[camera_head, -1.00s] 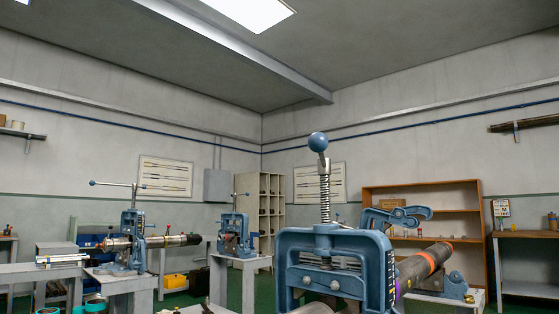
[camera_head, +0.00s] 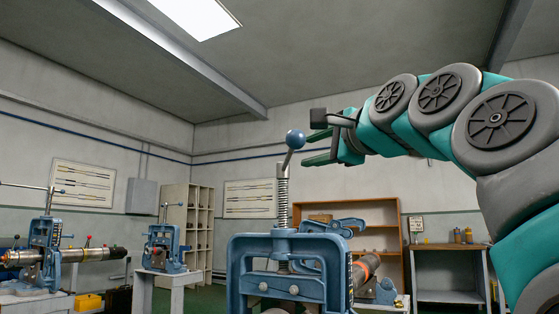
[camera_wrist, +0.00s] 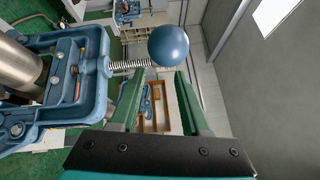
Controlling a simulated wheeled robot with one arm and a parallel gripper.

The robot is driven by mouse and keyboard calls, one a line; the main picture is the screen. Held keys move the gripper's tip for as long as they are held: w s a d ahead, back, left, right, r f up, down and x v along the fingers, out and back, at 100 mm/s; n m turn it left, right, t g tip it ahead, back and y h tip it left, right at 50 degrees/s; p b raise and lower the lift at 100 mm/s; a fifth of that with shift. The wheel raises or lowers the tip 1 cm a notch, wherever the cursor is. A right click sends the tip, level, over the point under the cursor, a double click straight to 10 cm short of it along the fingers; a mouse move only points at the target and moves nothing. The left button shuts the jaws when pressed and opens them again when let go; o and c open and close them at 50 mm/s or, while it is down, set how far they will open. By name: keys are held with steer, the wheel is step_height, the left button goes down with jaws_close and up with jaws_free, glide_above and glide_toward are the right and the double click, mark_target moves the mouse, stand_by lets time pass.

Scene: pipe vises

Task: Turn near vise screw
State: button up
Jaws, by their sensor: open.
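The near vise is a blue frame (camera_head: 277,245) at the bottom middle of the head view. Its threaded screw (camera_head: 283,195) stands upright, topped by a short tilted handle with a blue ball (camera_head: 296,139). My gripper (camera_head: 309,148) is open and empty just right of the ball, with its green fingers pointing left. In the wrist view the ball (camera_wrist: 169,46) appears just beyond the open fingertips (camera_wrist: 159,73), roughly in line with the gap. The screw (camera_wrist: 130,64) runs left from it to the vise frame (camera_wrist: 92,75). I cannot tell whether the fingers touch the ball.
A pipe (camera_head: 366,269) lies behind the near vise. Two more blue vises (camera_head: 45,250) (camera_head: 162,248) stand on benches at the left. A wooden shelf (camera_head: 400,240) and a workbench (camera_head: 447,250) stand along the back. The space above the vise is clear.

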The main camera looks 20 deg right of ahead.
steer(key=w, duration=0.7)
steer(key=shift+w+r, duration=0.3)
steer(key=shift+r, duration=0.1)
steer(key=shift+c, duration=0.4)
jaws_close()
steer(key=shift+f, duration=0.1)
stand_by(0.8)
